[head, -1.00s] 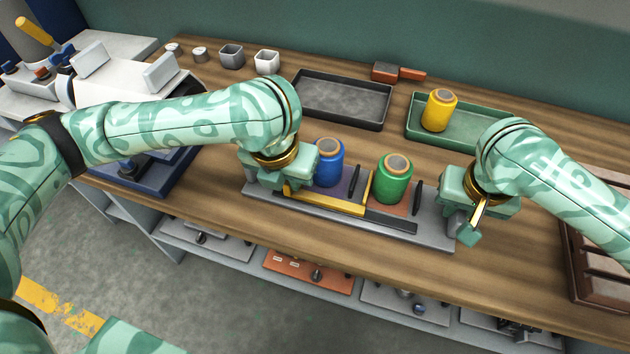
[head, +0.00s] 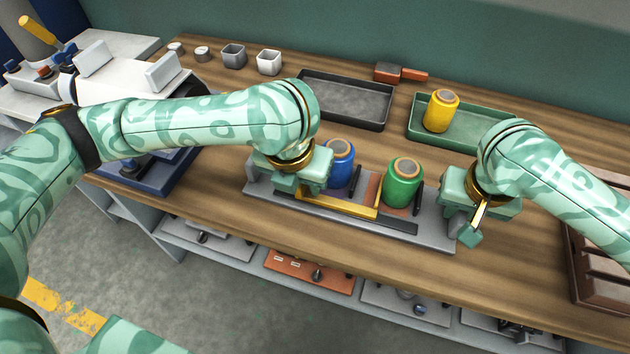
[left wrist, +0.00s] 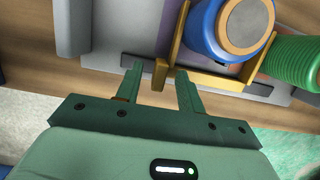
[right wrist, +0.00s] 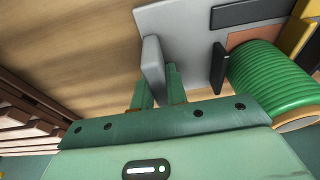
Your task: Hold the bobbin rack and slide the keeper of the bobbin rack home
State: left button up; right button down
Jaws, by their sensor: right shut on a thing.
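The bobbin rack (head: 432,228) is a long grey base on the bench with a dark slot strip (head: 398,224) along its front. Its yellow keeper (head: 345,207) lies along the front, its right upright between the blue bobbin (head: 341,178) and green bobbin (head: 404,184). My right gripper (right wrist: 157,92) is shut on the grey upright end plate (right wrist: 152,68) at the rack's right end. My left gripper (left wrist: 160,72) has its fingers apart, with the keeper's yellow end upright (left wrist: 173,45) at the tips, nearer the right finger. The head view hides the left fingertips.
A green tray (head: 480,135) with a yellow bobbin (head: 440,110) and an empty dark tray (head: 350,100) stand behind the rack. A brown slatted rack (head: 595,250) is at the right. Small cups (head: 268,62) stand at the back left.

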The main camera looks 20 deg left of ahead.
pick_arm(q)
jog(key=v, duration=0.8)
dwell(0.4)
jog(key=o, duration=0.6)
jog(key=shift+c, duration=0.2)
jog(key=w+v, duration=0.2)
jog(key=v, duration=0.5)
jog(key=shift+r, duration=0.6)
jog(key=shift+s, duration=0.15)
pick_arm(e)
jog(key=c, duration=1.3)
grip_release()
jog(key=shift+r, duration=0.1)
